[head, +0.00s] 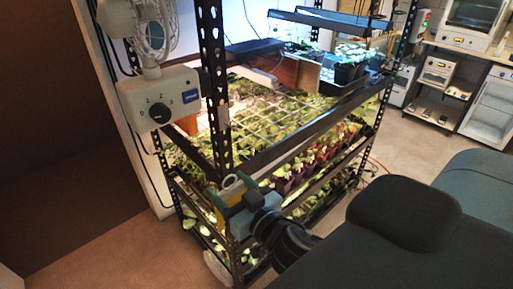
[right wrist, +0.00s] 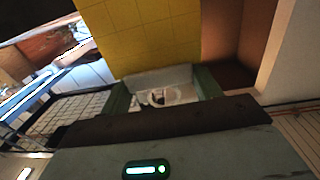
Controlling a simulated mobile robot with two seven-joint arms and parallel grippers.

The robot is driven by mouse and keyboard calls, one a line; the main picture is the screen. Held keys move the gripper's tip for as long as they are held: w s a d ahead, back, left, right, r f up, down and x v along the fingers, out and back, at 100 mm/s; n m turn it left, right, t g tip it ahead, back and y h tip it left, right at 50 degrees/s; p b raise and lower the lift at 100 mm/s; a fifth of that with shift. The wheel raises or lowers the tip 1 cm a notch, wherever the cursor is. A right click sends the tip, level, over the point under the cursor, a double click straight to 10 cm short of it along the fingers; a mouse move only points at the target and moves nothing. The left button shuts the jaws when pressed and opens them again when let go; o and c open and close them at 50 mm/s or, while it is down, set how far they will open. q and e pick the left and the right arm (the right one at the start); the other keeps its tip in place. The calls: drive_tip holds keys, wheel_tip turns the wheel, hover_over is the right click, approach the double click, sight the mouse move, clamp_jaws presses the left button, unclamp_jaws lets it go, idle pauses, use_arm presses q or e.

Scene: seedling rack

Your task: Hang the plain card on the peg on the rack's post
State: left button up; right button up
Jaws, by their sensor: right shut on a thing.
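My right gripper (head: 229,189) is beside the rack's near black perforated post (head: 216,95), low on its front side. Its green fingers are shut on a yellow card (head: 221,214). In the right wrist view the yellow card (right wrist: 145,30) has faint grid lines and a pale strip at the end between the fingers (right wrist: 163,95). A white loop (right wrist: 178,94) shows between the fingers, on the palm side of that strip. The loop (head: 231,180) also shows in the head view. I cannot make out the peg clearly. My left gripper is not in view.
The rack's shelves (head: 305,130) hold trays of seedlings under lights. Bench equipment (head: 470,25) stands at the back right. Bare floor (head: 125,258) lies left of the rack.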

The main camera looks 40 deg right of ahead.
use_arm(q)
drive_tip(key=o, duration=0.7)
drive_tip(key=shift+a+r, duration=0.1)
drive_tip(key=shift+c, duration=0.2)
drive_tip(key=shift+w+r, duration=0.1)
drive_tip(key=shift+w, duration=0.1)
use_arm(e)
drive_tip(key=s+d+r+n+g+y, duration=0.1)
drive_tip(key=d+r+n+y, duration=0.2)
drive_tip(key=d+r+y, duration=0.2)
wheel_tip(320, 180, up, 2)
drive_tip(key=d, duration=0.2)
drive_tip(key=shift+d+y, duration=0.3)
drive_tip(key=shift+d, duration=0.05)
